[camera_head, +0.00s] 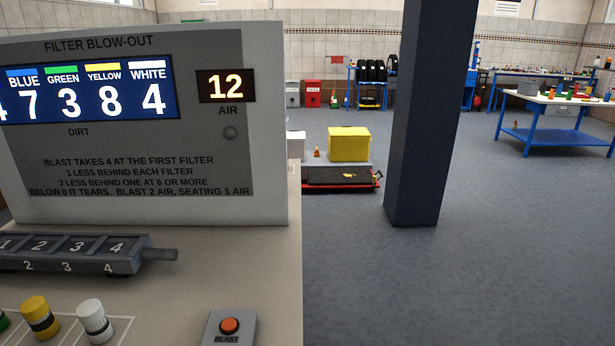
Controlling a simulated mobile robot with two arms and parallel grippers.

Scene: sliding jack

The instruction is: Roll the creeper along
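Neither of my grippers is in view.
A bench (235,265) with a "FILTER BLOW-OUT" panel (270,120) fills the left foreground. A dark pillar (415,130) stands right of the board. A blue-framed table (560,130) stands far right. Grey floor between is clear.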

